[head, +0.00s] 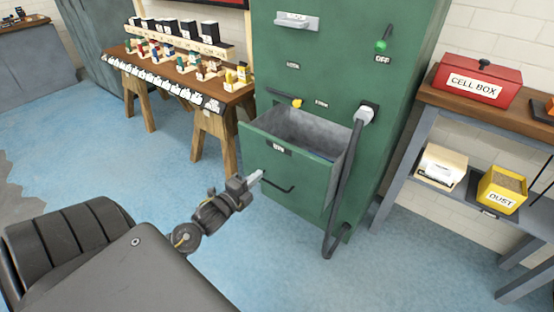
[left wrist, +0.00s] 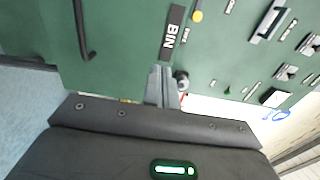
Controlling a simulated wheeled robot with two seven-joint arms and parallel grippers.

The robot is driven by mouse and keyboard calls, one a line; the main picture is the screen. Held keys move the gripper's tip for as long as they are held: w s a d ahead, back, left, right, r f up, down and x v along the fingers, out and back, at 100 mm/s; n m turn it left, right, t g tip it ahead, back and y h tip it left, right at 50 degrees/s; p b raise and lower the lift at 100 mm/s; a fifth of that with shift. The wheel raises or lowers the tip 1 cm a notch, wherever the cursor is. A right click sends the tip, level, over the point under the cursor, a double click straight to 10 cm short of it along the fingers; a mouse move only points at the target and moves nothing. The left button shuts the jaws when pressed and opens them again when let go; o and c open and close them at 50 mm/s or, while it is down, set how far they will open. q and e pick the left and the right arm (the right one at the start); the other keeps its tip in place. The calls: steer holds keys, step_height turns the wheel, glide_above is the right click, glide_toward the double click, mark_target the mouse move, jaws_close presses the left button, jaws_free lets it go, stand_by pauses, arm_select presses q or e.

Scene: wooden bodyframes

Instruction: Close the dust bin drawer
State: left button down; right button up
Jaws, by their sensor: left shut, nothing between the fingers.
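The dust bin drawer (head: 292,168) is pulled out of the tall green cabinet (head: 335,65), and its grey inside shows from above. Its front has a dark bar handle and a label; the label (left wrist: 173,33) reads "BIN" in the left wrist view, where the black handle (left wrist: 82,32) also shows. My left gripper (head: 257,178) is shut and empty, with its tips at the drawer front near the left end of the handle. In the left wrist view, its fingers (left wrist: 163,86) point at the green front below the label. I cannot tell whether they touch it. My right gripper is out of view.
A dark hose (head: 343,190) hangs down the cabinet beside the drawer's right side. A wooden bench (head: 205,95) with small goods stands left. A shelf at right holds a red cell box (head: 478,82) and a yellow dust box (head: 502,190). Blue floor lies clear at left.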

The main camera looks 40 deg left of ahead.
arm_select(q)
glide_toward(283, 153)
steer(key=w, duration=0.5)
steer(key=shift+a, duration=0.1)
steer(key=shift+w+f, duration=0.1)
steer(key=shift+w, duration=0.8)
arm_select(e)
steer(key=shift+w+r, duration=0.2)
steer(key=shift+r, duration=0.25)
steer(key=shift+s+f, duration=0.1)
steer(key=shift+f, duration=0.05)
